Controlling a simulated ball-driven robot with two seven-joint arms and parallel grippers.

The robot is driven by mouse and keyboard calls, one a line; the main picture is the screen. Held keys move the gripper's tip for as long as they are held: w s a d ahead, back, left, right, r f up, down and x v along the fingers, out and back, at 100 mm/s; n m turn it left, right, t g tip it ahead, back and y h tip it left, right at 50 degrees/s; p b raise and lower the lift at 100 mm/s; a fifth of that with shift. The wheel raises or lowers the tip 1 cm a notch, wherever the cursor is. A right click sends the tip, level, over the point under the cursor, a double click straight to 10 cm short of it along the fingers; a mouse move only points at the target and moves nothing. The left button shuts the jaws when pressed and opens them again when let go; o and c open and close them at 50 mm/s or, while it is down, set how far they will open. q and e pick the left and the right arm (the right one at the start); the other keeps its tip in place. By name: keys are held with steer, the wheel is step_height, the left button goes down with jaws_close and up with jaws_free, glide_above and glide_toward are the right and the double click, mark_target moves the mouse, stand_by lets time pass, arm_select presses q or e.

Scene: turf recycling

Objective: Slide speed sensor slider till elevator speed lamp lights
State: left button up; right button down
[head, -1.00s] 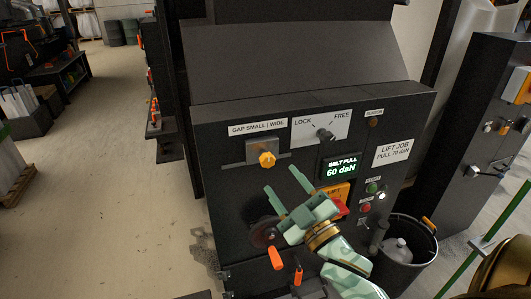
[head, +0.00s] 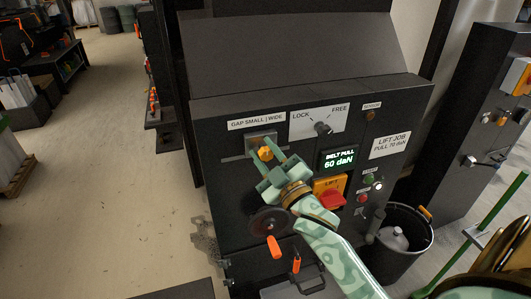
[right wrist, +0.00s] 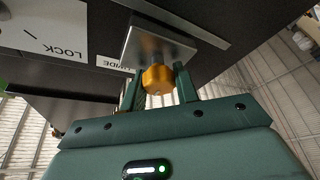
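The gap slider has an orange knob (head: 265,153) on a grey plate (head: 261,140), under the "GAP SMALL | WIDE" label. My right gripper (head: 264,150) is at this knob. The right wrist view shows the knob (right wrist: 158,79) between its two fingers (right wrist: 160,88), which appear closed against its sides. The belt display (head: 339,158) reads "60 daN". A small round brownish sensor (head: 370,115), under the "SENSOR" label, looks unlit. No label for speed or an elevator lamp is readable. My left gripper is not in view.
A lever (head: 323,128) points between "LOCK" and "FREE". A crank wheel (head: 269,222) is below my arm. A bin (head: 404,262) stands right.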

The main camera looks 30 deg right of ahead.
steer(key=shift+d+r+p, duration=0.1)
steer(key=shift+d+p, duration=0.15)
steer(key=shift+p, duration=0.3)
steer(key=c, duration=1.1)
jaws_free()
steer(key=shift+d, duration=0.1)
steer(key=shift+o, duration=0.2)
steer(key=shift+s, duration=0.1)
steer(key=b+v, duration=0.5)
steer(key=v, duration=1.1)
steer(key=shift+f, duration=0.2)
steer(key=shift+s, duration=0.1)
